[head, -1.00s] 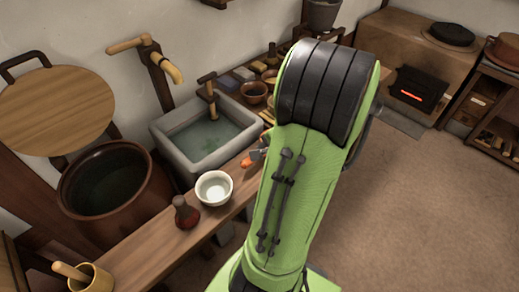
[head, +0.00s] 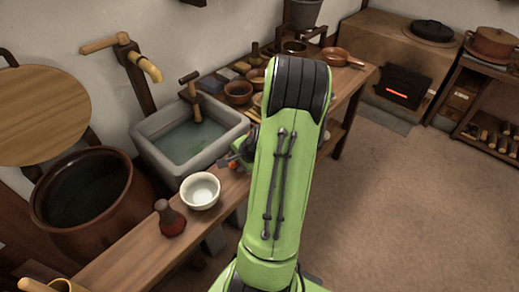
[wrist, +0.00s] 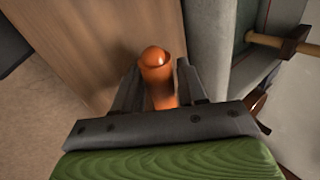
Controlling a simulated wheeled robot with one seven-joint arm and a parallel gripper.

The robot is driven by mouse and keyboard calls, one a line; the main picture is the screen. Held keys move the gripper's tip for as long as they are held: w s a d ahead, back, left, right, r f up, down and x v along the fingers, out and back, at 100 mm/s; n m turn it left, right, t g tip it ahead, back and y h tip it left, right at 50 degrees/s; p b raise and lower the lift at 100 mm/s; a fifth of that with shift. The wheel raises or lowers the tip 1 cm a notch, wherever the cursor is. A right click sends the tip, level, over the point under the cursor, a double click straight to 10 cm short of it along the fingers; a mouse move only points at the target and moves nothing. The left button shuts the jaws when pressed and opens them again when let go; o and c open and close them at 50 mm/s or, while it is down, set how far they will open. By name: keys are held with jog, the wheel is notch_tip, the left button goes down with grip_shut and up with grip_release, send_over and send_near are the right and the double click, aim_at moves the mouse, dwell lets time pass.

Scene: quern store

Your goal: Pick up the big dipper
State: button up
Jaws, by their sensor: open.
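A tan wooden cup (head: 67,286) with a stubby handle (head: 38,284) is cut off at the lower left edge of the head view; it looks like a dipper. A reddish-brown long-handled vessel (head: 335,54) stands on the bench's far end; I cannot tell for sure which is the big dipper. My gripper (head: 237,163) is over the bench by the sink's front edge, partly hidden behind my arm. In the wrist view my gripper (wrist: 157,85) is open, with an orange round-ended piece (wrist: 156,62) between its fingers; I cannot tell whether that belongs to the gripper.
A white bowl (head: 200,191) and a dark red-based bottle-like thing (head: 170,219) stand on the bench (head: 130,255). A grey stone sink (head: 225,137), a large brown pot (head: 70,225) and several small bowls line the wall. The floor at right is clear.

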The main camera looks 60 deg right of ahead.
grip_shut()
jog(key=shift+r, duration=0.1)
